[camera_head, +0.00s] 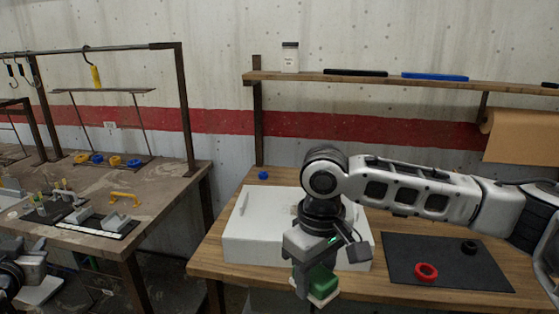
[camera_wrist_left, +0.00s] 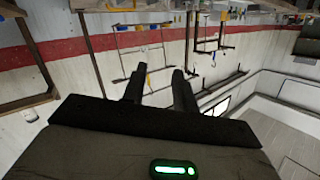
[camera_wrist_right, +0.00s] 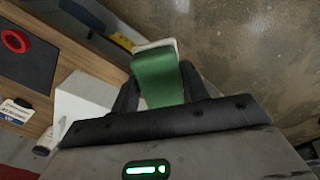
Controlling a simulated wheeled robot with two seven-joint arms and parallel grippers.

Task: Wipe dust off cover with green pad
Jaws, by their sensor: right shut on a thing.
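The white cover (camera_head: 256,228) is a low, flat box on the wooden bench. My right arm hides part of its right side. A small brownish patch shows on its top beside the arm; I cannot tell if it is dust. My right gripper (camera_head: 308,279) is shut on the green pad (camera_head: 323,279), which has a pale face, in front of the cover's near edge. The pad also shows between the fingers in the right wrist view (camera_wrist_right: 158,80). My left gripper (camera_wrist_left: 160,88) has its fingers apart and empty, away from the cover, towards the lower left of the head view.
A dark mat (camera_head: 445,262) with a red ring (camera_head: 426,271) and a black ring (camera_head: 469,247) lies right of the cover. A blue cap (camera_head: 263,175) sits behind it. A shelf (camera_head: 400,82) hangs above; a cluttered second bench (camera_head: 165,185) stands left.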

